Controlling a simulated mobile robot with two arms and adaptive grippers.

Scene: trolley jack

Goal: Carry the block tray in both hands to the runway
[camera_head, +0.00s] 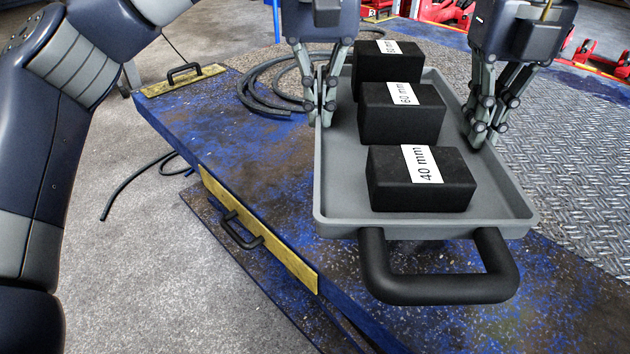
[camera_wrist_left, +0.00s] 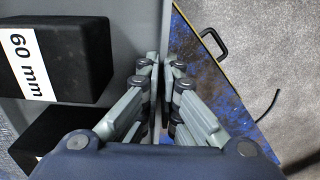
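The block tray (camera_head: 340,200) is a grey shallow tray with a thick black handle (camera_head: 440,288) at its near end. It holds three black blocks in a row: the 40 mm block (camera_head: 420,190) nearest, the 60 mm block (camera_head: 385,125) in the middle, and a third block (camera_head: 375,75) behind with its label partly readable. My left gripper (camera_head: 323,118) is shut on the tray's left wall, one finger on each side; the left wrist view (camera_wrist_left: 163,75) shows this too. My right gripper (camera_head: 482,138) is closed at the right wall, its fingertips partly overlapping.
Beneath the tray is a worn blue platform (camera_head: 250,170) with yellow edge strips and black handles (camera_head: 240,230). A black hose (camera_head: 265,90) lies left of the tray. Diamond-plate metal (camera_head: 570,150) spreads to the right. Red equipment (camera_head: 440,12) stands at the back. Grey floor is open at left.

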